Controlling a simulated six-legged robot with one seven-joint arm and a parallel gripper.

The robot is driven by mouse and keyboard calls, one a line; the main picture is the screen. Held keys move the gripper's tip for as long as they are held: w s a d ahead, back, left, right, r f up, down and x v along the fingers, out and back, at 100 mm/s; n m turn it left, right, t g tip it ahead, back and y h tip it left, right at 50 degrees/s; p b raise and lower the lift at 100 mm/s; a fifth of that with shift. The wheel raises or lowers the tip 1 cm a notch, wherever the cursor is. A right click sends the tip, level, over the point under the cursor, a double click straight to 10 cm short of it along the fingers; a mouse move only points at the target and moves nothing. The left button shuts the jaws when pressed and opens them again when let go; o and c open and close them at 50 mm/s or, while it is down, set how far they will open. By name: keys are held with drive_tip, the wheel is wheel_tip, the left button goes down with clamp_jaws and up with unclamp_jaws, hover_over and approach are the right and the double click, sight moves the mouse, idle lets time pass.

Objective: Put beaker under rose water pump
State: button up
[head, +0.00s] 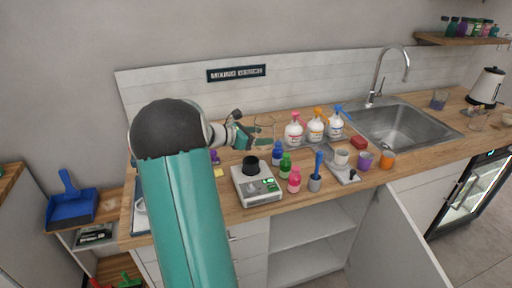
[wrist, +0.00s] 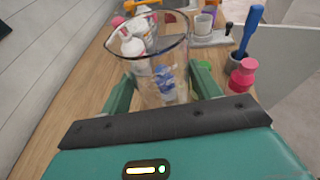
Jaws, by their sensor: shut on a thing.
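My gripper (head: 256,139) is shut on a clear glass beaker (wrist: 160,62), its two green fingers on either side of it in the wrist view. The beaker is see-through and faint in the head view (head: 264,125), above the counter and left of the pump bottles. Three white pump bottles stand in a row at the back: one with a pinkish-red top (head: 293,132), one with an orange top (head: 315,123) and one with a blue top (head: 335,126). Their labels are too small to read. White bottles show through and behind the beaker in the wrist view.
A scale (head: 256,186) with a black cup stands at the front. Blue, green and pink small bottles (head: 294,180) and a mortar with blue pestle (head: 315,182) stand before the pump bottles. Cups (head: 365,160) are right. The sink (head: 400,125) lies beyond. A cabinet door hangs open.

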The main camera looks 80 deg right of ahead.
sight(258, 134)
drive_tip(key=w+d+f, duration=0.1)
drive_tip(key=d+f, duration=0.1)
drive_tip(key=d, duration=0.1)
drive_tip(key=d+f, duration=0.3)
drive_tip(key=w+d+f, duration=0.1)
drive_tip(key=d+f, duration=0.2)
drive_tip(key=shift+w, duration=0.35)
drive_tip(key=shift+f, duration=1.55)
drive_tip(key=shift+f, duration=0.15)
drive_tip(key=o, duration=1)
drive_tip(key=shift+o, duration=0.2)
